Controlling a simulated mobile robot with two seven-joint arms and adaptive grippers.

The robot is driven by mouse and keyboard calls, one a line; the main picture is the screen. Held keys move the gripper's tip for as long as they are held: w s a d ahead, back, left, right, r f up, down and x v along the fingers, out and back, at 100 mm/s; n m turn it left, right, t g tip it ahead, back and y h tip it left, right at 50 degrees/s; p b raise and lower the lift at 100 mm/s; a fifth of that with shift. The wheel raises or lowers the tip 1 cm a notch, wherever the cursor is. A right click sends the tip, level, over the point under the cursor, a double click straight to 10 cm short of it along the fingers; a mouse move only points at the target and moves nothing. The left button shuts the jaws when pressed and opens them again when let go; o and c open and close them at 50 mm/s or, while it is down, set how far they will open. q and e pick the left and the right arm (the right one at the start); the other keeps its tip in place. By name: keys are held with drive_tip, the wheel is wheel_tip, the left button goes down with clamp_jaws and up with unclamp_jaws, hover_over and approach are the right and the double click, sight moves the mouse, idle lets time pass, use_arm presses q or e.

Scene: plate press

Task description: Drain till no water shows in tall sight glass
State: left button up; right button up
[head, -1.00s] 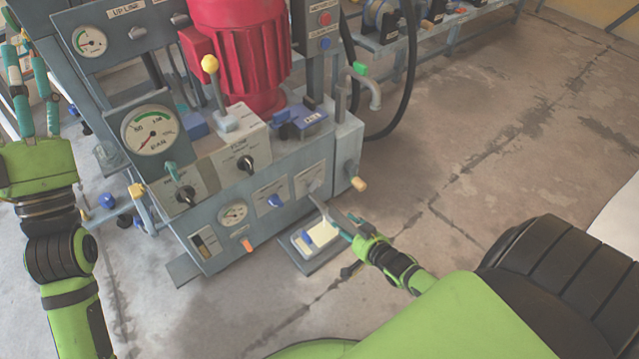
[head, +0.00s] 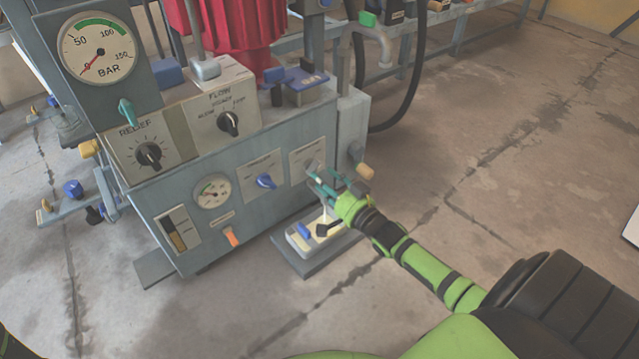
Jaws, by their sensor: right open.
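A tall narrow sight glass (head: 173,234) sits on a pale plate at the lower left of the machine's front. It shows an amber-brown band with darker parts; at this size I cannot tell whether there is water in it. A grey fitting (head: 311,167) sticks out of the pale plate at the front's right end. My right gripper (head: 324,184) is open, with its teal fingers at or very near this fitting; I cannot tell whether they touch it. My left gripper is out of view.
The front also has a blue knob (head: 266,181), a small gauge (head: 212,192) and an orange lever (head: 231,237). Above are the relief knob (head: 150,155), flow knob (head: 229,123) and large gauge (head: 97,54) near zero.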

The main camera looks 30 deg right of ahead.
sight(313, 167)
drive_tip(key=shift+w+f+b, duration=0.15)
drive_tip(key=shift+w+b, duration=0.3)
drive_tip(key=shift+w, duration=0.85)
clamp_jaws()
